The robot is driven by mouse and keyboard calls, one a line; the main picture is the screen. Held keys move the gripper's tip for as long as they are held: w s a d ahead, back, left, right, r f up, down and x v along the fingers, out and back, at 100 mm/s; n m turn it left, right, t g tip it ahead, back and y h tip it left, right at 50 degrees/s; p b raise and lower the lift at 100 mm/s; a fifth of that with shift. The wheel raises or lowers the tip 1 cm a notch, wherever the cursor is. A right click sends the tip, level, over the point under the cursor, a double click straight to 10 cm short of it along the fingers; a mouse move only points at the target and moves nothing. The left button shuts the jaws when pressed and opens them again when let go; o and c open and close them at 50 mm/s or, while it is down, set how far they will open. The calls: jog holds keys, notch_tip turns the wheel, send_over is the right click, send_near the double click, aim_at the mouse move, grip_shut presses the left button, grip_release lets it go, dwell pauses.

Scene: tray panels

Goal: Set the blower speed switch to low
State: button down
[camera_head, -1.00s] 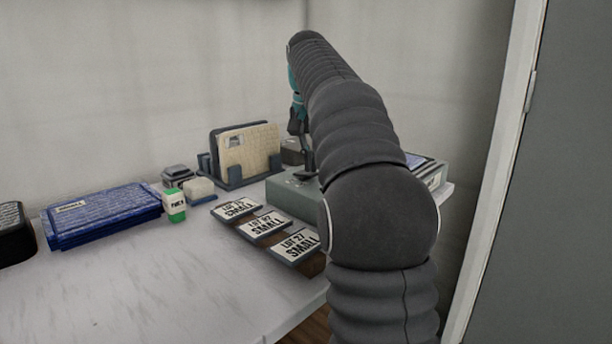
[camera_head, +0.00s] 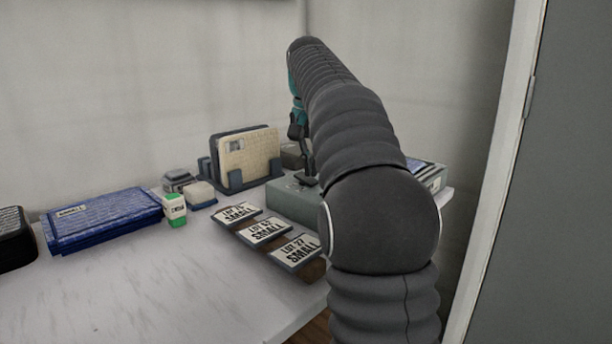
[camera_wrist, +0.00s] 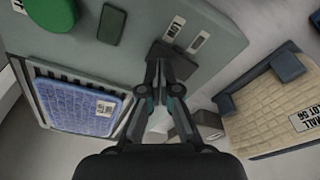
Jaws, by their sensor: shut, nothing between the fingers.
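A grey-green panel box (camera_head: 290,203) stands on the table, partly hidden behind my arm. In the wrist view its face (camera_wrist: 225,30) carries a dark switch plate (camera_wrist: 183,62) with two pale label strips (camera_wrist: 174,29) beside it; their text is too small to read. I take this plate to be the blower speed switch; its setting cannot be told. My gripper (camera_wrist: 161,64) is shut and empty, its fingertips over the plate's edge. Whether they touch it cannot be told. In the head view a dark part (camera_head: 306,180) stands on the box top below my gripper (camera_head: 307,168).
The panel also bears a green knob (camera_wrist: 50,12) and a dark rectangle (camera_wrist: 111,24). A blue-filled tray (camera_wrist: 75,98) lies close by. Lot cards (camera_head: 264,230) lie in front. The table's left front is clear.

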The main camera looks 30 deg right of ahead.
aim_at(311, 181)
jog(key=shift+r+p, duration=1.2)
jog(key=shift+r, duration=1.8)
